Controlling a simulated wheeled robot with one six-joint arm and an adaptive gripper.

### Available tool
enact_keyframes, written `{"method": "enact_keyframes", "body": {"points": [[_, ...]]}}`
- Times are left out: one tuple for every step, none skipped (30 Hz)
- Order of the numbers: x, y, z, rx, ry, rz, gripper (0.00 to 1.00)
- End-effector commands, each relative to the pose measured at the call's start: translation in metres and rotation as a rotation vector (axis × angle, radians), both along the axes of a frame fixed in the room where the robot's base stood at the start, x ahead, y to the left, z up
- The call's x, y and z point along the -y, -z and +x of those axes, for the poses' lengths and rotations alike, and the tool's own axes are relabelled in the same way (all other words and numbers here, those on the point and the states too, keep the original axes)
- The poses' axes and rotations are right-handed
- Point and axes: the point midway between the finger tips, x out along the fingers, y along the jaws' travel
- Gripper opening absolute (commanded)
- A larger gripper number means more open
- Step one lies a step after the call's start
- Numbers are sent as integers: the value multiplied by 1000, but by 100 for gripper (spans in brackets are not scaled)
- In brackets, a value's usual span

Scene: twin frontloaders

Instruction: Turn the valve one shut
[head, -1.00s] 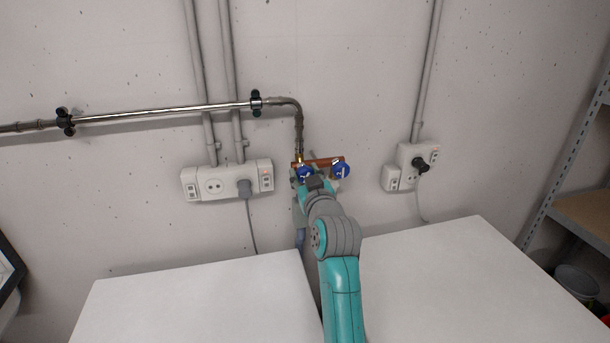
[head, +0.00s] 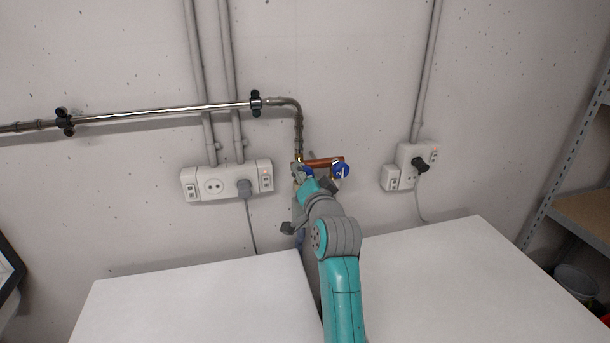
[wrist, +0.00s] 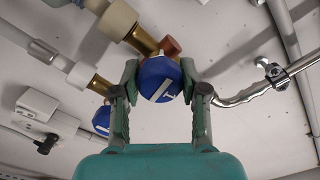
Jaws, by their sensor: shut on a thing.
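Two round blue valve knobs sit side by side on a copper pipe against the wall. The left knob (head: 307,171) is partly hidden by my gripper (head: 301,174) in the head view. In the wrist view this knob (wrist: 160,82) shows a white mark on its face. My gripper (wrist: 160,76) is shut on it, one finger on each side. The other knob (head: 341,170) is free in the head view. It also shows at the left of the wrist view (wrist: 101,120), partly behind a finger.
A copper pipe (head: 322,162) joins the valves, and a metal pipe (head: 165,110) runs left along the wall. Sockets stand left (head: 225,181) and right (head: 392,179) of the valves. Two white-topped machines (head: 195,300) stand below, with my arm above the gap between them.

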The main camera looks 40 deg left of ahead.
Motion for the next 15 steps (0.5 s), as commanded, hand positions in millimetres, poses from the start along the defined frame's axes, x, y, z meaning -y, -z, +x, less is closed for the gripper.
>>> {"method": "enact_keyframes", "body": {"points": [[0, 0, 0, -24, 1, 20, 8], [0, 0, 0, -38, 1, 32, 8], [0, 0, 0, -56, 1, 47, 8], [0, 1, 0, -69, 1, 58, 8], [0, 1, 0, -80, 1, 67, 8], [0, 1, 0, -95, 1, 80, 8], [0, 1, 0, -104, 1, 88, 8], [0, 1, 0, -113, 1, 96, 8], [0, 1, 0, -123, 1, 104, 8], [0, 1, 0, -130, 1, 110, 8], [0, 1, 0, -137, 1, 116, 8], [0, 1, 1, -143, 1, 121, 8], [0, 1, 1, -147, 1, 125, 8], [0, 1, 1, -151, 1, 128, 8], [0, 1, 1, -155, 1, 131, 8]]}}
